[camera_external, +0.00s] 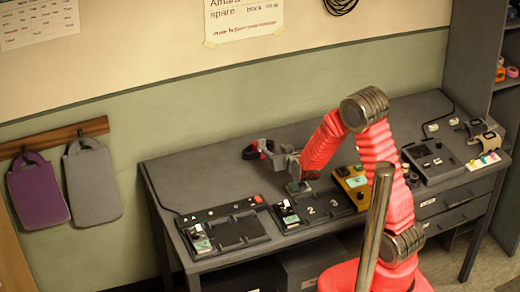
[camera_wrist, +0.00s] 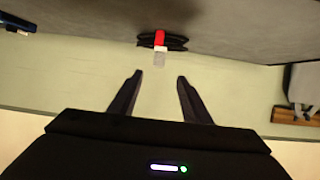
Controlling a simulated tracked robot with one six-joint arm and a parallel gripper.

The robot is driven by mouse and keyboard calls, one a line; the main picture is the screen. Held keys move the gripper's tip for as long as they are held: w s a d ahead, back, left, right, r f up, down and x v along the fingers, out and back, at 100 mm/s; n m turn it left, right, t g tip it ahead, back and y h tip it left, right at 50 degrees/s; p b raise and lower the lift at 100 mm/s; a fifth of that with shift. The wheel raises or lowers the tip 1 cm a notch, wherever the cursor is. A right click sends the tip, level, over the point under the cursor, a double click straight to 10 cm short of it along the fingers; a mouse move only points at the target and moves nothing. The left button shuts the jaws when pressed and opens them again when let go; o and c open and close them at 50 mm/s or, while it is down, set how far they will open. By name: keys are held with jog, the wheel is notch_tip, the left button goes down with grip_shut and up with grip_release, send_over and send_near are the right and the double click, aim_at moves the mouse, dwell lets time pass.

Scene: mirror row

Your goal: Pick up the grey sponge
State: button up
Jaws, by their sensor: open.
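My gripper (camera_external: 268,152) is over the back middle of the grey bench (camera_external: 185,165), pointing left towards the wall. In the wrist view its two fingers (camera_wrist: 159,76) are apart with nothing between them. A small grey block with a pale greenish top (camera_external: 298,187) lies on the bench just below my wrist. I cannot tell whether it is the grey sponge, and I can make out no other sponge. The wrist view is upside down and does not show this block.
A black strap bundle with a red band (camera_wrist: 160,40) lies at the bench's back, near my gripper. Black trays (camera_external: 235,232) and a yellow device (camera_external: 352,185) line the front. A grey unit (camera_external: 435,160) stands right. Purple (camera_external: 38,190) and grey (camera_external: 92,185) bags hang left.

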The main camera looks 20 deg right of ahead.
aim_at(263, 143)
jog(key=shift+w+f, duration=0.1)
jog(key=shift+w, duration=0.1)
jog(key=shift+x, duration=4.15)
jog(key=shift+x, duration=2.55)
jog(key=shift+d, duration=0.1)
jog(key=shift+c, duration=0.5)
grip_shut()
notch_tip(263, 143, up, 10)
